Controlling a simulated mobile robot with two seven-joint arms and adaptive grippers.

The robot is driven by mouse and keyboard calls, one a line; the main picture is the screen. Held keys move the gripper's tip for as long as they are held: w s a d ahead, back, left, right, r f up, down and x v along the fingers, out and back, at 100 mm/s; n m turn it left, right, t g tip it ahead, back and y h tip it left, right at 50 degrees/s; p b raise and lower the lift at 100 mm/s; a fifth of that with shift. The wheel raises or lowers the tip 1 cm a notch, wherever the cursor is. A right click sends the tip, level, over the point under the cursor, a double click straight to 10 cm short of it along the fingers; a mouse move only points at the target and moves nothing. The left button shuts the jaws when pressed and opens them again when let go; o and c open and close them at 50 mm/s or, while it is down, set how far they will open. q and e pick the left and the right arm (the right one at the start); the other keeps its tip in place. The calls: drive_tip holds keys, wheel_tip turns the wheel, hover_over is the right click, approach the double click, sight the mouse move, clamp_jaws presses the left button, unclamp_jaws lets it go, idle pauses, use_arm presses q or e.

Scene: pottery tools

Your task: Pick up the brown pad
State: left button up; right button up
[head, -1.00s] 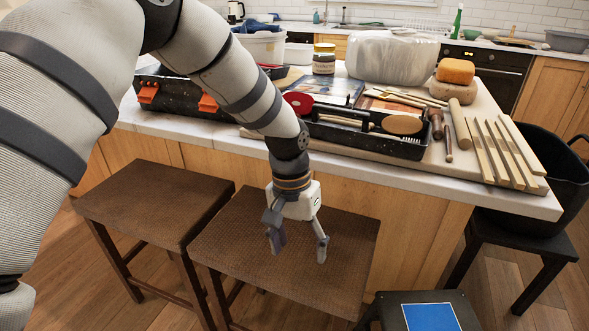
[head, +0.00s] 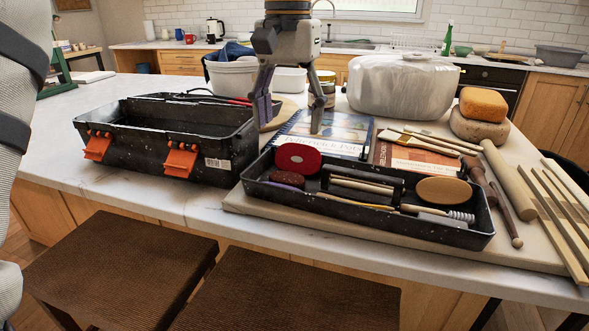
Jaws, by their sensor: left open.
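A black tray (head: 372,215) lies on the board at the front of the counter. At its left end are a red round pad (head: 298,158) and, just below it, a smaller dark brown pad (head: 288,179), partly tucked under the red one's edge in the picture. A tan oval piece (head: 443,190) lies at the tray's right part. My left gripper (head: 290,118) points down with fingers apart and empty, above the tray's far left side, in front of a book in the picture. My right gripper is out of view.
An open black toolbox (head: 170,150) with orange latches stands left of the tray. Books (head: 330,135), a wrapped clay block (head: 402,85), sponges (head: 483,105), a rolling pin (head: 508,180) and wooden sticks (head: 555,225) lie around. Stools (head: 120,270) stand in front.

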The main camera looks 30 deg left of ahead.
sight(287, 177)
use_arm(q)
drive_tip(key=f, duration=0.9)
drive_tip(key=shift+s+a+f, duration=0.1)
drive_tip(key=shift+s+f, duration=0.25)
drive_tip(key=shift+f, duration=0.05)
drive_tip(key=c, duration=0.5)
